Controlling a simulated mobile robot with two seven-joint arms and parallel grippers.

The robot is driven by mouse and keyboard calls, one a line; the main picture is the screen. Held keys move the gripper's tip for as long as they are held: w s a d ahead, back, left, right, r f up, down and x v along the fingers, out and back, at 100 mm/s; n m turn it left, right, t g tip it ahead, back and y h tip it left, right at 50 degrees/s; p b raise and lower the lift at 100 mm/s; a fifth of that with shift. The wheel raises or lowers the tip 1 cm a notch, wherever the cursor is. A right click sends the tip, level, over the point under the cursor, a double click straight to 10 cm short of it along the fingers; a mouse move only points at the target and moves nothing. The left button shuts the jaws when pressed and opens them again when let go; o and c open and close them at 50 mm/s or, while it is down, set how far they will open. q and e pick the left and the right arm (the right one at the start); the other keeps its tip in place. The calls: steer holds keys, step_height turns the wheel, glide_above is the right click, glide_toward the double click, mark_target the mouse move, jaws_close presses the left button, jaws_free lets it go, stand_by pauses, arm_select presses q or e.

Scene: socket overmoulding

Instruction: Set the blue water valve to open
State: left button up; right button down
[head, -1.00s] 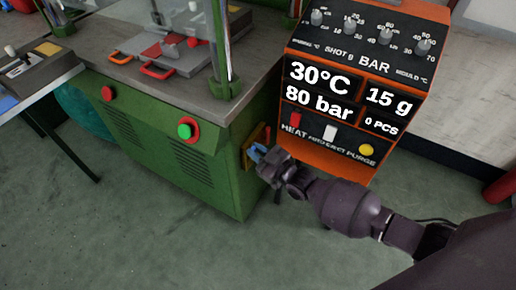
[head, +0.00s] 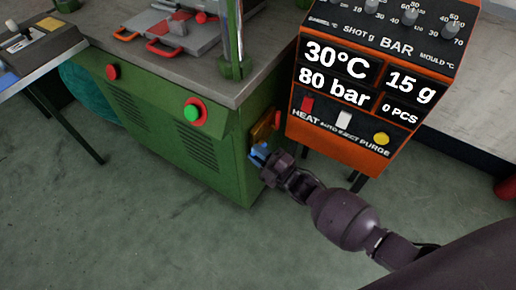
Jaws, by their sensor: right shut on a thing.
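The blue water valve (head: 257,153) is a small blue handle on a yellow-brown plate (head: 262,128) on the right side of the green machine. My right gripper (head: 264,160) is at the blue handle and shut on it. The gripper and wrist hide part of the handle, so its exact angle is hard to tell. A small red knob (head: 277,119) shows just above, at the plate's right edge. My left gripper is not in view.
The orange control panel (head: 365,155) stands close above and right of my right arm. The green machine (head: 150,130) carries green and red buttons, with a mould and red handles on top. A side table (head: 40,65) stands at left. The floor in front is clear.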

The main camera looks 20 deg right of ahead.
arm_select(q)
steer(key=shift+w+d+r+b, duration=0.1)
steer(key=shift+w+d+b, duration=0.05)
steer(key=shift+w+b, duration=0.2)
arm_select(e)
steer(key=shift+s+a+f+n, duration=0.15)
steer(key=shift+f+n, duration=0.4)
steer(key=shift+n, duration=0.55)
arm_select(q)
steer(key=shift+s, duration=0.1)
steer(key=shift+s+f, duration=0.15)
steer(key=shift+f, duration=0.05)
arm_select(e)
steer(key=c, duration=1.1)
jaws_free()
arm_select(q)
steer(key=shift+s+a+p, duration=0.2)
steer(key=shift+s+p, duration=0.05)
steer(key=shift+p, duration=0.35)
arm_select(e)
steer(key=v, duration=1.1)
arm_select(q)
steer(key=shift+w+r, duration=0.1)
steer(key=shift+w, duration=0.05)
arm_select(e)
steer(key=shift+w, duration=0.2)
